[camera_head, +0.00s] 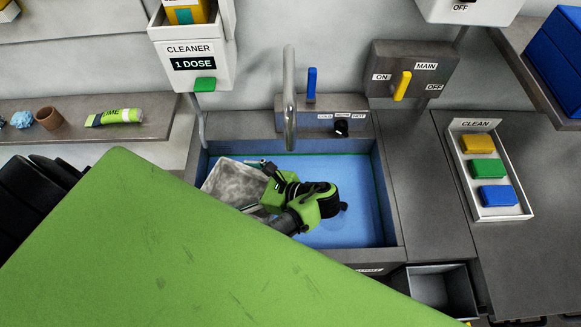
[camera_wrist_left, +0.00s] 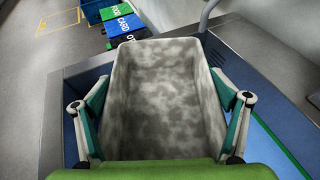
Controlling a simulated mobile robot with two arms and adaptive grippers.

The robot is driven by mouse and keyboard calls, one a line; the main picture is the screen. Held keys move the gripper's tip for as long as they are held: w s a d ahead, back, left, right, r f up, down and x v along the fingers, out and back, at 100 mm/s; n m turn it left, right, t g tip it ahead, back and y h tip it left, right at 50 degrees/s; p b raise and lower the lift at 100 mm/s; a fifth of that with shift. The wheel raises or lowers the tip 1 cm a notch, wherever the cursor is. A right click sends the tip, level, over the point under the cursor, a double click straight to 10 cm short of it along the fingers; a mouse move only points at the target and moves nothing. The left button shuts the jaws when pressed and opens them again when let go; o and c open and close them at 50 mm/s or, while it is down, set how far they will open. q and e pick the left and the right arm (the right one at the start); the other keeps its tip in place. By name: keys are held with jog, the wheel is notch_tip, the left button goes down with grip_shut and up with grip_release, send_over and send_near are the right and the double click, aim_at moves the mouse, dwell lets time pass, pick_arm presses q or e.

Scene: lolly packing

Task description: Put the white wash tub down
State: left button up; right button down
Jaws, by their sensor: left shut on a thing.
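The white wash tub (camera_head: 226,184) is covered in grey blotches and sits within the left part of the blue sink (camera_head: 352,215) in the head view. It also shows in the left wrist view (camera_wrist_left: 160,95), open side up and empty. My left gripper (camera_head: 258,185) is shut on the tub, with one finger along each side wall. I cannot tell whether the tub's underside touches the sink floor. Part of the tub is hidden behind my green arm. My right gripper is not in view.
A grey faucet (camera_head: 290,100) rises at the sink's back. A cleaner dispenser (camera_head: 192,50) hangs at back left. A CLEAN tray (camera_head: 486,212) with yellow, green and blue blocks lies right of the sink. The sink's right part is clear.

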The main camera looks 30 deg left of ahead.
aim_at(240, 195)
pick_arm(q)
jog(key=f, duration=0.4)
jog(key=shift+w+f, duration=0.2)
jog(key=shift+f, duration=0.1)
jog(key=shift+s+f, duration=0.25)
jog(key=shift+f, duration=0.5)
notch_tip(240, 195, down, 5)
jog(key=b, duration=0.4)
jog(key=shift+a+f, duration=0.1)
jog(key=shift+f, duration=0.1)
jog(key=shift+f+b, duration=1.15)
jog(key=shift+f, duration=1.2)
jog(key=shift+f, duration=0.1)
jog(key=o, duration=1.1)
